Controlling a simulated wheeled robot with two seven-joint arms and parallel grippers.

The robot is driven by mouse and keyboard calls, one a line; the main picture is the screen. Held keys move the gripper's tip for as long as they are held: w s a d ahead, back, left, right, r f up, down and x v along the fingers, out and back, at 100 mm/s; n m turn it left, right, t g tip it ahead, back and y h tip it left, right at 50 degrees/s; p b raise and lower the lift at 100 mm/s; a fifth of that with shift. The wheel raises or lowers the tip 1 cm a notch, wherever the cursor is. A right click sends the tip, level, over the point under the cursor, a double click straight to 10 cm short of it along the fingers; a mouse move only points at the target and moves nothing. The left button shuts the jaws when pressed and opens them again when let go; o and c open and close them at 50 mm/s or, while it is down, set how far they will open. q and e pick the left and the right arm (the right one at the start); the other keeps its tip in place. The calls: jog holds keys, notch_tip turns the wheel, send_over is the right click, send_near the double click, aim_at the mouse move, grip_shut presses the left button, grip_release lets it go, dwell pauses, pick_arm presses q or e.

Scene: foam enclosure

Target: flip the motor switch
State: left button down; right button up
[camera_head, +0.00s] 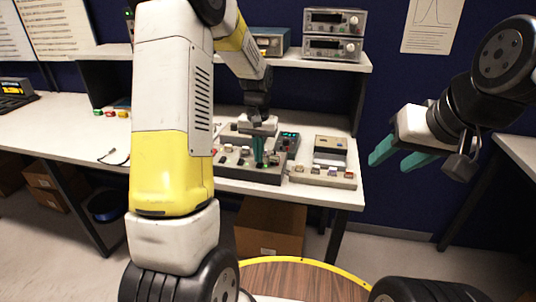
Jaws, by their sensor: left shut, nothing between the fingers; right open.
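A dark control panel (247,170) with several small knobs or switches lies on the white workbench. I cannot tell which of them is the motor switch. My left gripper (259,164) points down over this panel, its green fingers shut and empty, with the tips at or just above the panel's surface. I cannot tell whether they touch a switch. My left arm covers the panel's left end. My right gripper (385,155) is open and empty in the air, right of the workbench, its green fingers pointing left.
A light panel with coloured buttons (322,176) and a dark meter box (287,142) stand close beside the control panel. Stacked instruments (334,35) sit on the shelf (310,61) behind. A cardboard box (268,226) is under the workbench (337,193). The air around my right gripper is clear.

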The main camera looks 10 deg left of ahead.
aim_at(259, 165)
pick_arm(q)
jog(key=shift+r, duration=2.75)
jog(key=s+r+t+h, duration=0.1)
jog(key=s+r+t, duration=0.2)
jog(key=s+r, duration=0.75)
jog(key=s+d+r+t+h, duration=0.1)
jog(key=s+d+r+t, duration=0.1)
jog(key=s, duration=1.1)
jog(key=shift+s+r+t, duration=0.4)
jog(key=shift+r+t, duration=0.15)
jog(key=shift+t, duration=0.05)
